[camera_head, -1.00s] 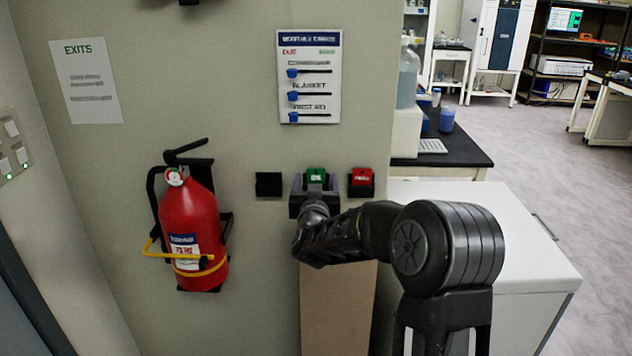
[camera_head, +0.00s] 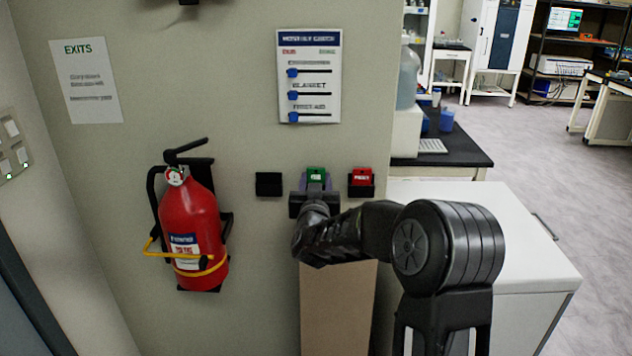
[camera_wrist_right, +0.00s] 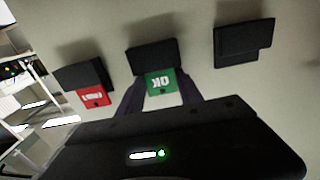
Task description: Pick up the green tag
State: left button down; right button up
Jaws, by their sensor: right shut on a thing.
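The green tag (camera_head: 316,175) shows in the head view at the middle of a row of three black wall holders. In the right wrist view the green tag (camera_wrist_right: 161,83) hangs at the middle black holder (camera_wrist_right: 152,56), its lettering upside down. My right gripper (camera_head: 315,186) is in front of that holder, its fingers on both sides of the tag. In the right wrist view my right gripper (camera_wrist_right: 160,92) is shut on the green tag. Whether the tag still sits in its holder is hard to tell. My left gripper is not in view.
A red tag (camera_head: 362,177) sits in the holder to the right, close to my gripper. An empty black holder (camera_head: 269,184) is on the left. A red fire extinguisher (camera_head: 192,230) hangs farther left. A board with blue sliders (camera_head: 309,77) is above. A white cabinet (camera_head: 500,240) stands at right.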

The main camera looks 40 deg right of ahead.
aim_at(316, 162)
jog(key=shift+r, duration=0.15)
jog(key=shift+r, duration=0.55)
notch_tip(316, 162, up, 2)
jog(key=b+v, duration=0.1)
jog(key=v, duration=1.7)
jog(key=shift+b, duration=0.4)
jog(key=shift+r, duration=0.1)
notch_tip(316, 162, up, 7)
jog(key=p, duration=0.6)
jog(key=shift+f, duration=0.2)
